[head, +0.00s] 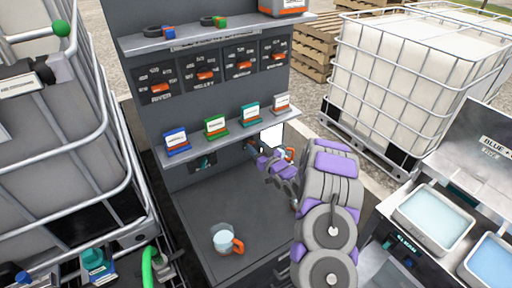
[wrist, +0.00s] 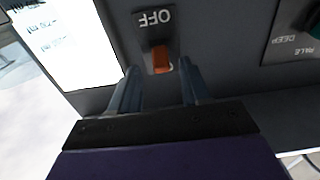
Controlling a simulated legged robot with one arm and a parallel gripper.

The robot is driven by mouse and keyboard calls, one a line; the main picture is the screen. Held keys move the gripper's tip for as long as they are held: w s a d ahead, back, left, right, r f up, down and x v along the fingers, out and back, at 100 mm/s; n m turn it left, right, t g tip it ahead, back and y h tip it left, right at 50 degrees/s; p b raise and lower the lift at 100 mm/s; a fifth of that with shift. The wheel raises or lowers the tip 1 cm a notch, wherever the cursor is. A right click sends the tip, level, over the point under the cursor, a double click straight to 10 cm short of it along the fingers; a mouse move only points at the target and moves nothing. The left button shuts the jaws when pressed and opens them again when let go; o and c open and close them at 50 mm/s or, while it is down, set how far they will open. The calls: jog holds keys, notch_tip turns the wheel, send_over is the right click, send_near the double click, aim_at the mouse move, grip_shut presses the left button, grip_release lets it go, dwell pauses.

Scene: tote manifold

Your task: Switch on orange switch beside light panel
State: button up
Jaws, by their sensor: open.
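The orange switch (wrist: 160,58) sits on a dark panel under the word OFF in the wrist view. The bright white light panel (wrist: 70,42) is to its left there. In the head view the light panel (head: 271,136) shows below the lower shelf, and my gripper hides much of the area around the switch. My gripper (wrist: 160,82) is open, with one finger on each side of the switch and a gap on both sides. I cannot tell whether either finger touches the panel. My gripper (head: 270,168) also shows in the head view, at the station's back wall.
A shelf (head: 230,133) with several small boxes hangs above my gripper. A cup with an orange handle (head: 226,240) stands on the counter (head: 205,205). Caged tanks flank the station.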

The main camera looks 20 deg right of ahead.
jog(key=shift+w+a, duration=0.4)
jog(key=shift+w, duration=0.05)
jog(key=shift+d, duration=0.2)
jog(key=shift+d, duration=0.2)
jog(key=shift+c, duration=1.3)
jog(key=shift+a, duration=0.2)
grip_shut()
